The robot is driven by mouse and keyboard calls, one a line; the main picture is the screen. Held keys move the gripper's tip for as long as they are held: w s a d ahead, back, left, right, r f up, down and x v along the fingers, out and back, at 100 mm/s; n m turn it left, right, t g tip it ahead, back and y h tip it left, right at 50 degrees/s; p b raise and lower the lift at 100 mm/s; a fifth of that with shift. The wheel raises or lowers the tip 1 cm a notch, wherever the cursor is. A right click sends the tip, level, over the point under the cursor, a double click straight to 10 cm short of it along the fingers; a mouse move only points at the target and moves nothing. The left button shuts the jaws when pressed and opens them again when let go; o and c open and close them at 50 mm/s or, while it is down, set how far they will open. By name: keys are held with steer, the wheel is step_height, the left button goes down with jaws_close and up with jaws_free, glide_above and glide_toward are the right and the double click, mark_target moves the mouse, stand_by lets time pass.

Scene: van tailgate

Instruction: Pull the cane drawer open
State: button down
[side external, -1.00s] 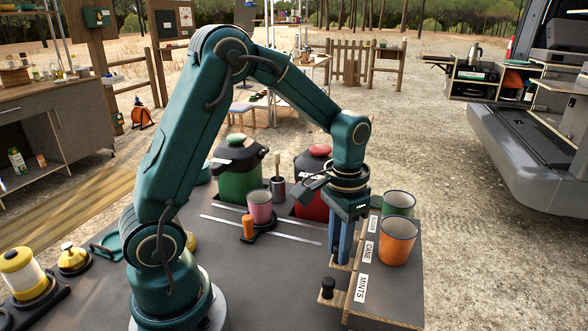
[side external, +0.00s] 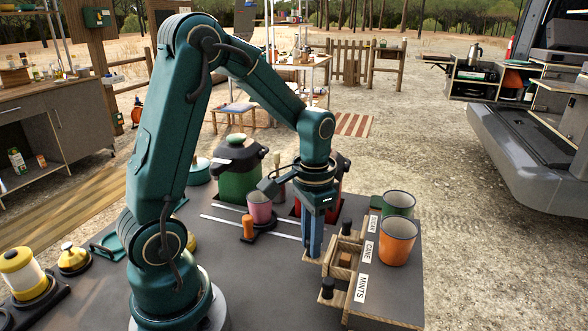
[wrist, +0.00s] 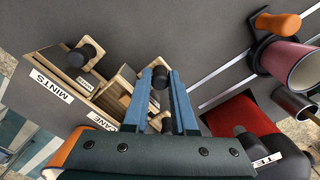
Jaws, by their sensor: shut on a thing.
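The cane drawer (side external: 341,272) is out from the wooden-fronted drawer unit, with its open top and brown inside showing. Its CANE label (side external: 368,251) is on the unit's top, and the label is partly hidden in the wrist view (wrist: 103,122). My gripper (side external: 314,252) points down at the drawer's front end. In the wrist view its blue fingers (wrist: 160,84) are shut on the dark knob of the cane drawer (wrist: 160,76). The fingers hide this knob in the side view.
The mints knob (side external: 328,287) and the sugar knob (side external: 347,226) flank the cane drawer closely. An orange cup (side external: 397,243) and a green cup (side external: 398,203) stand on the unit. A pink cup (side external: 259,206) and a green pot (side external: 238,180) stand behind left.

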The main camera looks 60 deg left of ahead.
steer(key=shift+s+a, duration=0.7)
steer(key=shift+a, duration=0.1)
steer(key=c, duration=1)
jaws_free()
step_height(320, 180, up, 5)
steer(key=shift+r, duration=0.1)
